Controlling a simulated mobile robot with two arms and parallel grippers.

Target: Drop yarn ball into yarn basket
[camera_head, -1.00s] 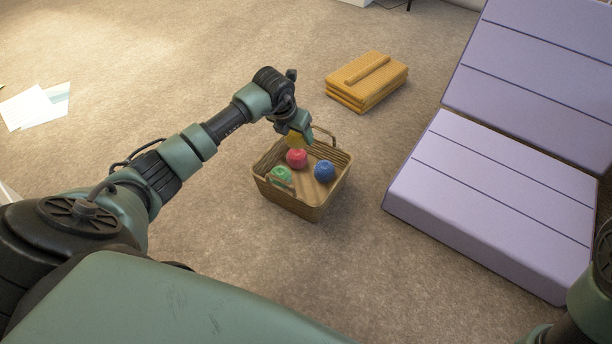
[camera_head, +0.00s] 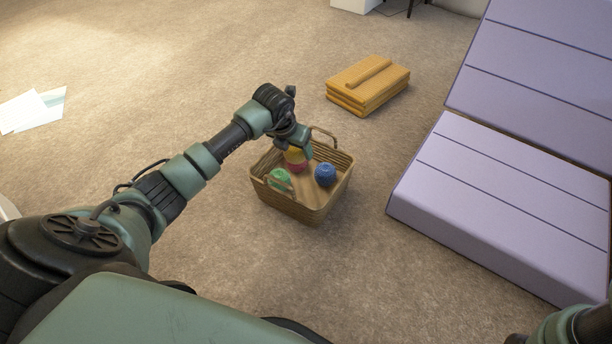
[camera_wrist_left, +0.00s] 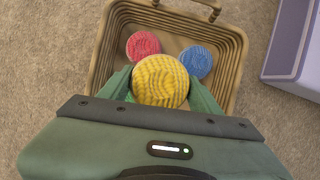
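The yarn basket (camera_head: 318,213) is a woven tan basket with two handles on the carpet; its rim also shows in the left wrist view (camera_wrist_left: 236,38). My left gripper (camera_head: 298,150) is over the basket, shut on a yellow yarn ball (camera_head: 293,155). In the left wrist view the yellow ball (camera_wrist_left: 160,81) sits between both fingers. Inside the basket lie a red ball (camera_head: 299,168), partly hidden behind the yellow one, a blue ball (camera_head: 325,174) and a green ball (camera_head: 280,179). My right gripper is out of view.
A lavender cushioned seat (camera_head: 500,205) stands to the right. Papers (camera_head: 32,110) lie on the floor at far left. Carpet around the basket is clear.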

